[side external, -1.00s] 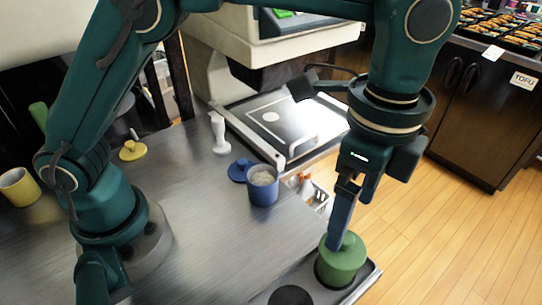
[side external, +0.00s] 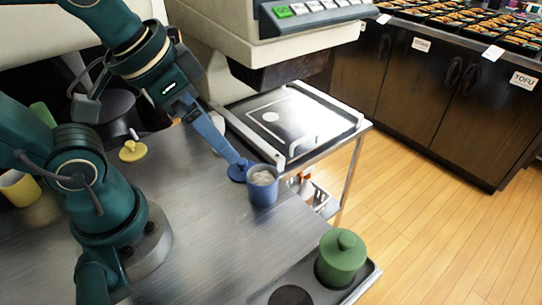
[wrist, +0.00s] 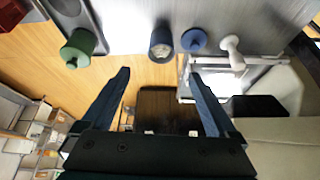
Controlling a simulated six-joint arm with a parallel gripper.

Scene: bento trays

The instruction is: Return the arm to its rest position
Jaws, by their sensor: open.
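My gripper (side external: 236,160) is raised over the steel table in the side view, its fingers pointing down and right toward the blue lid and blue cup. In the wrist view my gripper (wrist: 163,85) has its two fingers wide apart with nothing between them. From the side view I cannot tell how high the fingertips are above the blue lid (side external: 239,171).
A blue cup (side external: 263,188) with pale contents stands near the table (side external: 190,250) edge. A green lidded canister (side external: 341,262) stands on a dark tray (side external: 366,283). A yellow lid (side external: 132,151) lies near my arm. A machine with a flat plate (side external: 290,118) stands behind.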

